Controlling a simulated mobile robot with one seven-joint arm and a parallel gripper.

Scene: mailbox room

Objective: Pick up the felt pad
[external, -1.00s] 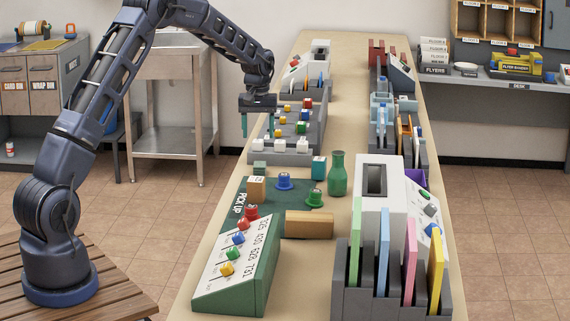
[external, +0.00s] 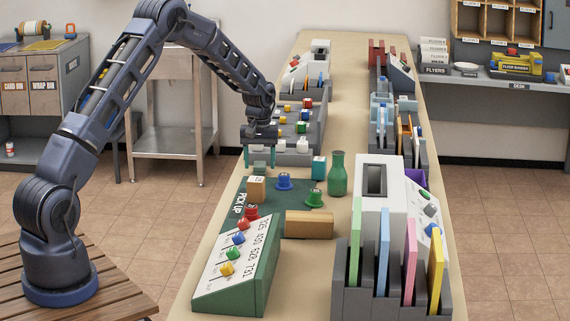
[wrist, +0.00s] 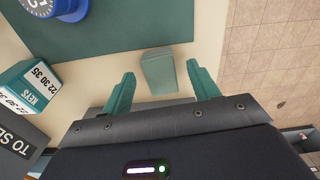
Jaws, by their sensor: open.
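A small grey-green block, which looks like the felt pad (external: 259,169), sits on the tan counter just past the far edge of the dark green PICK UP mat. In the wrist view the same pad (wrist: 158,72) lies on bare counter between the lines of my two teal fingers. My gripper (external: 259,162) points down over it in the external view. The gripper also shows in the wrist view (wrist: 160,73), with its fingers apart, one on each side of the pad, and a gap on both sides. I cannot tell the exact height of the fingertips above the counter.
A grey sorter (external: 300,155) is behind. The counter's edge is close.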

